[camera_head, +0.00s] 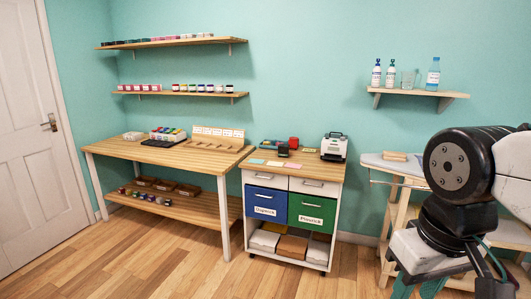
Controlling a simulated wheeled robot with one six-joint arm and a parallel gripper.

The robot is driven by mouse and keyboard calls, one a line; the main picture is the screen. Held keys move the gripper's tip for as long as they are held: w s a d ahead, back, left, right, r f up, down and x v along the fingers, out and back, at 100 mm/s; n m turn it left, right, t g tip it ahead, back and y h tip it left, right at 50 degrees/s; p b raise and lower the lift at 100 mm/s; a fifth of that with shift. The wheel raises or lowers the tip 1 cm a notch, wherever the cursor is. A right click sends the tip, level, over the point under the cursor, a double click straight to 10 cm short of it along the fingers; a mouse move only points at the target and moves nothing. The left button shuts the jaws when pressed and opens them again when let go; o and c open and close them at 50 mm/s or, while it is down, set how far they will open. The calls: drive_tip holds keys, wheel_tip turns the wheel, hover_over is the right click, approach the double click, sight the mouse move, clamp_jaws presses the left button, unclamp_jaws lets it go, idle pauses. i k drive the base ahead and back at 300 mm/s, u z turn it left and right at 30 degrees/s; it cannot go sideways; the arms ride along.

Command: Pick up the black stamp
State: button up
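A small black object (284,149), which looks like the black stamp, stands on the wooden top of a white cart (338,175) in the middle of the view. It is small here, so its details cannot be made out. A red object (293,142) stands right behind it and a blue flat piece (268,144) lies to its left. My arm fills the right side of the view, well apart from the cart. The fingers of my gripper do not show.
Colored paper pieces (291,166) and a white machine (334,148) share the cart top. A wooden table (130,148) with racks stands left of the cart. An ironing board (388,163) stands at the right. The wooden floor (180,270) in front is clear.

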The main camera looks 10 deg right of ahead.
sight(284, 149)
drive_tip(key=u, duration=0.55)
drive_tip(key=i, duration=1.1)
drive_tip(key=u, duration=0.45)
drive_tip(key=i, duration=1.2)
drive_tip(key=z, duration=0.5)
drive_tip(key=i, duration=0.7)
drive_tip(key=z, duration=1.3)
drive_tip(key=i, duration=0.7)
drive_tip(key=z, duration=0.7)
